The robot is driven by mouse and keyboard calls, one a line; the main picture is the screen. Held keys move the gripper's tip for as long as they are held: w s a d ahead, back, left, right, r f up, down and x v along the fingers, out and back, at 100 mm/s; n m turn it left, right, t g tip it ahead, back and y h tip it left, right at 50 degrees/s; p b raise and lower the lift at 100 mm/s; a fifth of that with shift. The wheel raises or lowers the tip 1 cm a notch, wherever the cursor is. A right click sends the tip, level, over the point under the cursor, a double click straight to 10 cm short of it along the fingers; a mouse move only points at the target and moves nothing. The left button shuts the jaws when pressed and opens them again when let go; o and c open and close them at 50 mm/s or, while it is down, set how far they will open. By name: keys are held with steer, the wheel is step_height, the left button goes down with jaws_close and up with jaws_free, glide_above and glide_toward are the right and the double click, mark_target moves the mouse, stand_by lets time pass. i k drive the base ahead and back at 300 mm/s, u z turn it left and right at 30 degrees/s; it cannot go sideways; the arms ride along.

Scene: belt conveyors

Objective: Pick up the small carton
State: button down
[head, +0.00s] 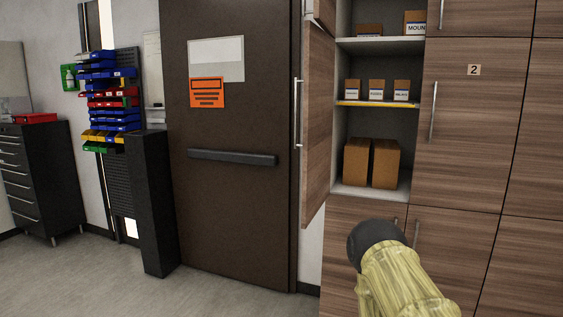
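Three small brown cartons with white labels stand in a row on the middle shelf of an open cabinet: a left one (352,90), a middle one (376,90) and a right one (401,91). Two more cartons stand on the top shelf, a left one (369,30) and a right one (415,24) whose label begins "MOUN". I cannot tell which carton is the task's. Part of my arm, in a yellowish cover with a dark rounded end, shows at the lower right, in front of the lower cabinet doors. My gripper does not show.
Two larger plain cartons (386,164) stand on the bottom shelf (368,192). An open cabinet door (318,120) sticks out at the left of the shelves. A dark door (230,200), a black post (152,205) and a drawer cabinet (40,185) stand further left. The floor there is clear.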

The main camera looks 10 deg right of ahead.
mark_target(353, 87)
steer(key=z, duration=2.5)
steer(key=i, duration=2.8)
steer(key=u, duration=3.35)
